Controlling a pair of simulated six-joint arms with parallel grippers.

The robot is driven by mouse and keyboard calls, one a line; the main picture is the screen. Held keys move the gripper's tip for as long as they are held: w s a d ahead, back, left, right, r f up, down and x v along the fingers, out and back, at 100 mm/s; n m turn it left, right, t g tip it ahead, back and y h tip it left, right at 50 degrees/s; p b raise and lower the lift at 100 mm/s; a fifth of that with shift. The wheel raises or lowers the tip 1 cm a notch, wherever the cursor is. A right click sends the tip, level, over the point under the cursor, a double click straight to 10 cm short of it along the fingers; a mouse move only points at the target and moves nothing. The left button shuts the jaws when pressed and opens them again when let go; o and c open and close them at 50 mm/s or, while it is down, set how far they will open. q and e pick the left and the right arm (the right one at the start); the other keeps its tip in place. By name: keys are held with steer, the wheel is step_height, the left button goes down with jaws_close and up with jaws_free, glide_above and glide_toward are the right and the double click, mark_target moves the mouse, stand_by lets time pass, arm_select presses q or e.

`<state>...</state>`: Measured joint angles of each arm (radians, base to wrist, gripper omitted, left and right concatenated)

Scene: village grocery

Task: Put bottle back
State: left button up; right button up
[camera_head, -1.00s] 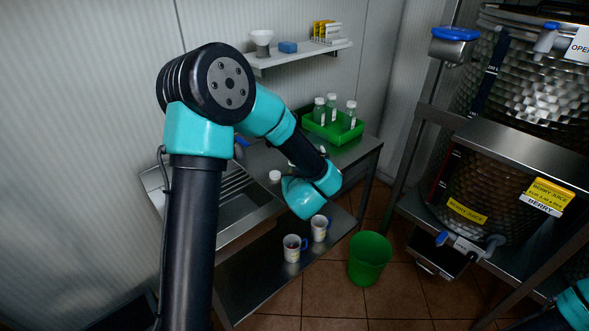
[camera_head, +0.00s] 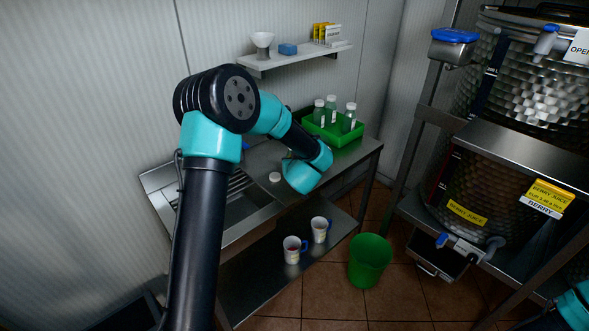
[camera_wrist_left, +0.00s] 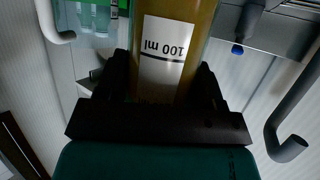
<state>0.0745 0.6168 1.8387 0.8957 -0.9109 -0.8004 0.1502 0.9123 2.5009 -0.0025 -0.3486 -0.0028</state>
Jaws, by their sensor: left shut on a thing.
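My left gripper (camera_wrist_left: 164,80) is shut on a bottle (camera_wrist_left: 198,30) of amber liquid with a white "100 ml" label, which reads upside down in the left wrist view. In the head view my own wrist hides the gripper and the held bottle. A green crate (camera_head: 318,138) holding bottles (camera_head: 331,105) with white caps stands at the back right of the steel table (camera_head: 352,155). Part of the crate shows at the top left of the wrist view (camera_wrist_left: 68,15). A loose white cap (camera_head: 275,177) lies on the table beside the sink. My right gripper is not in view.
A wall shelf (camera_head: 290,60) with a white funnel, a blue block and yellow-white packs hangs above. The sink (camera_head: 165,178) is at the left. Two mugs (camera_head: 292,250) stand on the lower shelf. A green bin (camera_head: 369,262) is on the floor. Metal tanks (camera_head: 470,190) stand at the right.

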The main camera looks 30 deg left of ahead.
arm_select(q)
steer(key=shift+w+a, duration=0.1)
steer(key=shift+w+a, duration=0.1)
steer(key=shift+w, duration=0.15)
steer(key=shift+f, duration=1.8)
steer(key=o, duration=1.2)
steer(key=shift+f, duration=0.1)
